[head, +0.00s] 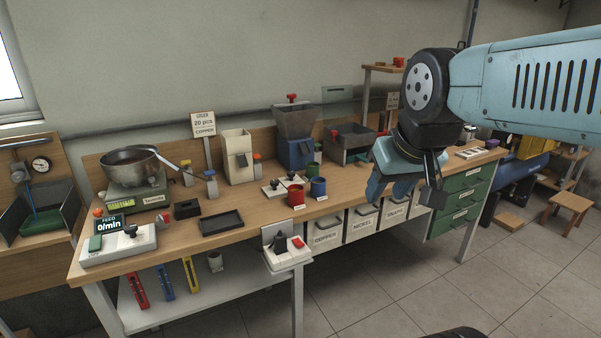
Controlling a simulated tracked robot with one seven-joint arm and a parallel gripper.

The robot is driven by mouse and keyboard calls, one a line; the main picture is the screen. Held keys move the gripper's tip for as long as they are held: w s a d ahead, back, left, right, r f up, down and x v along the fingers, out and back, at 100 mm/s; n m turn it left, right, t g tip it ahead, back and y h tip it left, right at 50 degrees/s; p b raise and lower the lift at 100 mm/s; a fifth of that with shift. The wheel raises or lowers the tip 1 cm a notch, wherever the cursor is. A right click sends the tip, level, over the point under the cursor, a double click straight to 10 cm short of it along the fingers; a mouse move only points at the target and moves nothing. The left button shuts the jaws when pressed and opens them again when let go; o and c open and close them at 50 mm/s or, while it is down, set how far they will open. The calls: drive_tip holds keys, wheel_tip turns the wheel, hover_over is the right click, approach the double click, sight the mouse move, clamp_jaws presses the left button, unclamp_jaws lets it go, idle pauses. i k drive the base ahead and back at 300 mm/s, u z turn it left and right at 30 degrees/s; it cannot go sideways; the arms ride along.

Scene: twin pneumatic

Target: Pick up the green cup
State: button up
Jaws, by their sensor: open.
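A small green cup (313,169) stands on the wooden workbench (235,205), just behind a blue cup (318,188). The blue cup hides part of its lower side. A red cup (296,196) stands to the left of the blue one. My gripper (408,196) hangs to the right of the cups, near the bench's front edge in the picture. It points down, its fingers are apart, and nothing shows between them. It is clear of the green cup.
A blue machine with a grey hopper (295,122) stands behind the cups. A white lever box (283,184) is close to their left. A grey tray machine (350,140) is behind right. Labelled bins (328,236) hang below the bench edge. Floor in front is clear.

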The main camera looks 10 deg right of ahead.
sight(312, 170)
drive_tip(key=i, duration=0.9)
drive_tip(key=z, duration=0.05)
